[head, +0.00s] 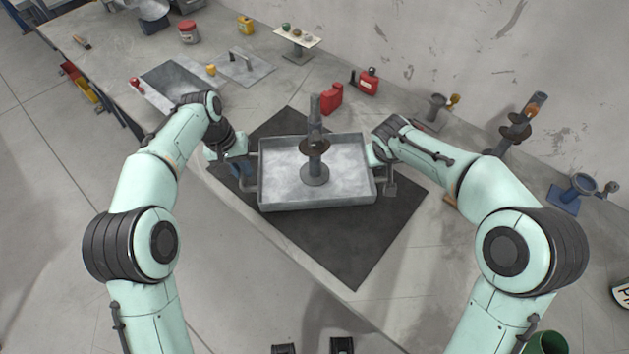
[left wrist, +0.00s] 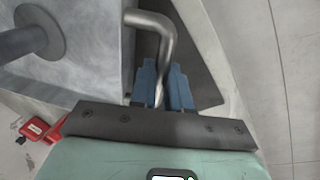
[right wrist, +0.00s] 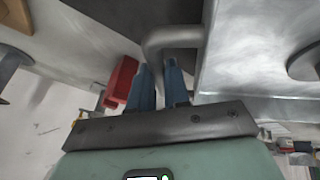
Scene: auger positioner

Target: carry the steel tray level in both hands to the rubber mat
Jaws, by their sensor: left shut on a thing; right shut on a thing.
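The steel tray (head: 345,190) is a shallow grey pan with a bent handle at each end. It is over the dark rubber mat (head: 355,262) and looks about level; I cannot tell whether it touches the mat. A post with a round dark collar (head: 315,145) stands in the tray on a round base. My left gripper (head: 240,168) is shut on the tray's left handle, and its blue fingers (left wrist: 163,88) show around the bent bar. My right gripper (head: 385,170) is at the right end, its blue fingers (right wrist: 160,85) shut on the right handle.
Red canisters (head: 332,98) stand behind the mat. Blue and grey fixtures (head: 572,195) stand along the wall at the right. Bare mat shows in front of the tray.

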